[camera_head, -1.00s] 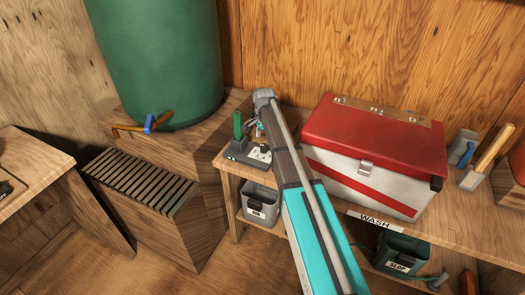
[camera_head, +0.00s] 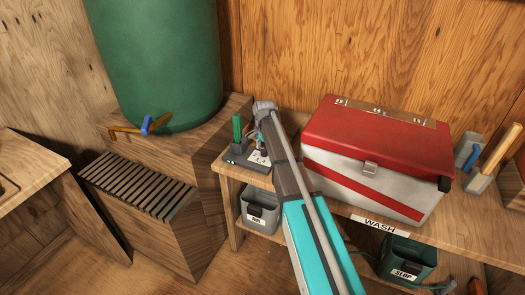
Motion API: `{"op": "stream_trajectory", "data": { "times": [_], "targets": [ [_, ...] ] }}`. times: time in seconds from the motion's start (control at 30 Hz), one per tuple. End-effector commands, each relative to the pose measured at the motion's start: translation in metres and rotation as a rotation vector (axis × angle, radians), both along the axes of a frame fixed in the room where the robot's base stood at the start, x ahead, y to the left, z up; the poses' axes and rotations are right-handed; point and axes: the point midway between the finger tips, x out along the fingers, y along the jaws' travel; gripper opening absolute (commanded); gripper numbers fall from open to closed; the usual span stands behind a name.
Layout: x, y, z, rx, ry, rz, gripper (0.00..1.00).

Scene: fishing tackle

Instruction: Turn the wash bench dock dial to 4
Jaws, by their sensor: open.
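The wash bench dock (camera_head: 236,160) is a dark grey unit at the left end of the wooden wash bench (camera_head: 350,212). A green upright piece (camera_head: 237,128) stands on it. Its pale dial panel (camera_head: 258,160) is partly hidden by my arm, and the dial's setting is too small to read. My arm reaches up from the bottom of the view and bends down at its far end. My gripper (camera_head: 259,143) hangs just above the dock, small and partly covered by the arm. It is open; whether it touches the dial cannot be told.
A red and white tackle box (camera_head: 372,165) stands right of my arm. Grey containers (camera_head: 468,152) stand farther right. A grey bin (camera_head: 260,212) and a dark green slop bin (camera_head: 406,258) sit below. A green barrel (camera_head: 155,60) with a tap stands left on a wooden stand.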

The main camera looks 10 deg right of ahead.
Motion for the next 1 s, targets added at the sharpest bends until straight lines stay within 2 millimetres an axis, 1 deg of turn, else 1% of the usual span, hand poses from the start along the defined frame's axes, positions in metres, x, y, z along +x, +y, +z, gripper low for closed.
{"op": "stream_trajectory", "data": {
  "times": [0.07, 0.1, 0.37, 0.5, 0.53, 0.57, 0.7, 1.0],
  "targets": [
    [0.0000, -0.0001, 0.0001, 0.000, 0.000, 0.000, 0.79],
    [0.0000, -0.0001, 0.0001, 0.000, 0.000, 0.000, 0.76],
    [0.0000, -0.0002, 0.0001, 0.000, 0.000, 0.000, 0.27],
    [0.0003, -0.0001, 0.0001, 0.001, -0.001, 0.000, 0.01],
    [0.0004, 0.0000, 0.0001, 0.001, -0.001, 0.000, 0.00],
    [0.0004, 0.0089, 0.0001, 0.001, 0.000, 0.003, 0.00],
    [0.0009, 0.0037, 0.0001, 0.003, -0.002, 0.007, 0.00],
    [0.0017, 0.0021, 0.0002, 0.003, -0.004, 0.084, 0.00]
  ]
}}
